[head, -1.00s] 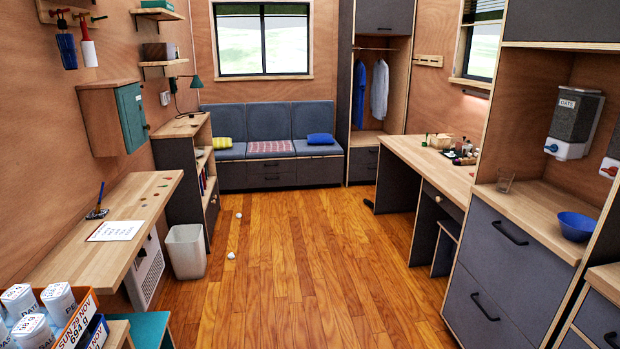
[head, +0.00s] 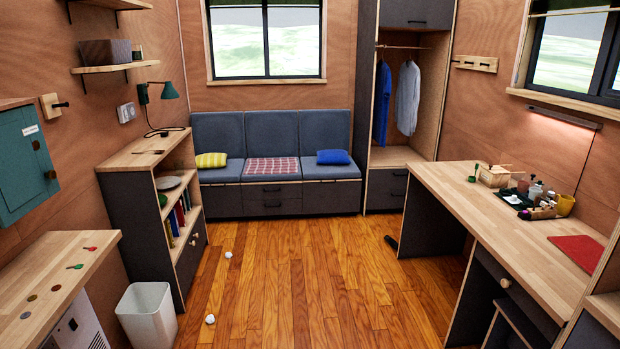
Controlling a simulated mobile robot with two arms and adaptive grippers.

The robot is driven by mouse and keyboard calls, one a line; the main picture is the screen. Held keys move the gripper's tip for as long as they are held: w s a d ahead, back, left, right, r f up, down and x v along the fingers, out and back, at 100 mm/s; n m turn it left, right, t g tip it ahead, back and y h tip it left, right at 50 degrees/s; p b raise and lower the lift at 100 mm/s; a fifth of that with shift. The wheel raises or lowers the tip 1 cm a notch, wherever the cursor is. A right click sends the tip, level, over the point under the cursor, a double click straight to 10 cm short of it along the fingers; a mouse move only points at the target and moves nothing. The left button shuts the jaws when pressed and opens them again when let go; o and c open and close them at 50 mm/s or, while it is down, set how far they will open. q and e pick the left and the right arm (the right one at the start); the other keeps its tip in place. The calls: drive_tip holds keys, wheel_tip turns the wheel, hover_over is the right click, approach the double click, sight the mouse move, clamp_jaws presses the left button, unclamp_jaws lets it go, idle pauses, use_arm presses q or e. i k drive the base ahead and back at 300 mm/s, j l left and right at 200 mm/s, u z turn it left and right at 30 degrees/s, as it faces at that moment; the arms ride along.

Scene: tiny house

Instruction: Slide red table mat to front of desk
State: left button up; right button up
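In the head view, a flat red table mat (head: 579,252) lies on the wooden desk (head: 487,222) at the right. It is near the desk's near right end, close to the wall panel at its right. Bare desktop lies to the left of the mat. Neither of my grippers shows in the head view.
Behind the mat, bottles, a yellow cup (head: 565,204) and a dark tray crowd the desk, with a wooden box (head: 494,176) farther back. A stool stands under the desk. A white bin (head: 147,316) stands left; crumpled white bits (head: 210,319) lie on the otherwise clear floor.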

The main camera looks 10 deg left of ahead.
sight(585, 251)
drive_tip(key=i+l+u, duration=0.15)
drive_tip(key=i+u, duration=0.35)
drive_tip(key=i+l+u, duration=0.5)
drive_tip(key=i, duration=0.2)
drive_tip(key=i+l+u, duration=0.95)
drive_tip(key=l, duration=0.35)
drive_tip(key=z, duration=4.2)
drive_tip(key=l, duration=0.1)
